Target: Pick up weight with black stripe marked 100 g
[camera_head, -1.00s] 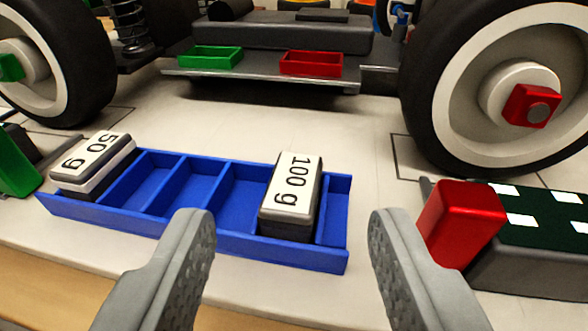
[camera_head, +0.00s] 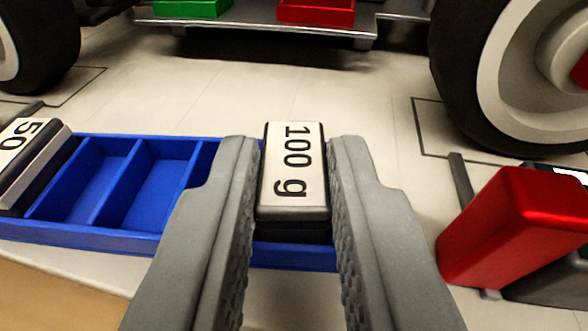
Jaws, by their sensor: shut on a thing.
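The weight marked 100 g (camera_head: 292,175) has a white label on top and dark sides. It stands in the right part of the blue tray (camera_head: 90,237). My gripper (camera_head: 293,160) is shut on this weight, with one grey finger against each side. The fingers hide much of the tray around it. I cannot tell whether the weight is lifted off the tray floor.
A weight marked 50 (camera_head: 28,160) sits at the tray's left end. A red block (camera_head: 515,228) stands close to the right. The car's wheels (camera_head: 515,80) flank the scene, with a green bin (camera_head: 190,8) and a red bin (camera_head: 316,11) behind. The white surface between is clear.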

